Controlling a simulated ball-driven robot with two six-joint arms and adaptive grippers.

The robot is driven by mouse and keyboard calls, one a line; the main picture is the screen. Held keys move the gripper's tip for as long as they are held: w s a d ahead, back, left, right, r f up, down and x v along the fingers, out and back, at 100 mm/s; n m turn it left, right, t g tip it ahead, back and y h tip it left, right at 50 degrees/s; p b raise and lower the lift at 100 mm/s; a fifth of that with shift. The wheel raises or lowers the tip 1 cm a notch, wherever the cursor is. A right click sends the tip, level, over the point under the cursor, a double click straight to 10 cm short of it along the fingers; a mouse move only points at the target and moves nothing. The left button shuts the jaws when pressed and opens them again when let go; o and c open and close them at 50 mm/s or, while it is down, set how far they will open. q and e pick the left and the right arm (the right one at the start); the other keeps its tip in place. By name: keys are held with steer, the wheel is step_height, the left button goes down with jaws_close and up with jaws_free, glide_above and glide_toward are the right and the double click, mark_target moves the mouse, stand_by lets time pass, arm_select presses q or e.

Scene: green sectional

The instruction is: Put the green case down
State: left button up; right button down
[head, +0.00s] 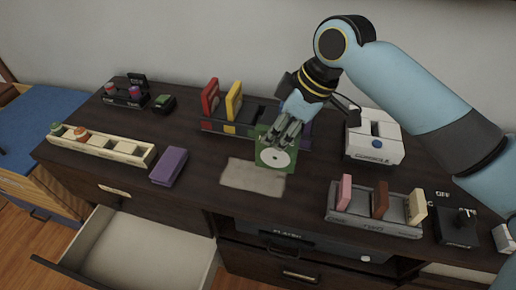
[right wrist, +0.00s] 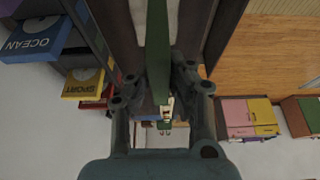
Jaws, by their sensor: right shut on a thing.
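My right gripper (head: 285,134) is shut on the green case (head: 273,158), gripping it by its upper part. The case is upright, with a white disc on the face towards the head camera. It is over or just behind the right end of a beige mat (head: 248,180); I cannot tell if it touches the top. In the right wrist view the case (right wrist: 158,45) shows edge-on as a green strip between my fingers (right wrist: 160,95). My left gripper is not in view.
Behind stands a rack (head: 215,126) with a red case (head: 210,96) and a yellow case (head: 234,100). A purple case (head: 169,166) lies left of the mat. A white console (head: 375,140) and a grey rack (head: 372,222) are at right. A drawer (head: 140,250) is open in front.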

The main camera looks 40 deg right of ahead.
mark_target(258, 149)
steer(key=w, duration=0.1)
steer(key=w+a+f, duration=0.2)
steer(key=shift+w+f, duration=0.2)
steer(key=shift+w, duration=0.15)
steer(key=shift+w+f, duration=0.1)
steer(key=shift+f, duration=2)
steer(key=c, duration=1.2)
jaws_free()
steer(key=shift+f, duration=0.15)
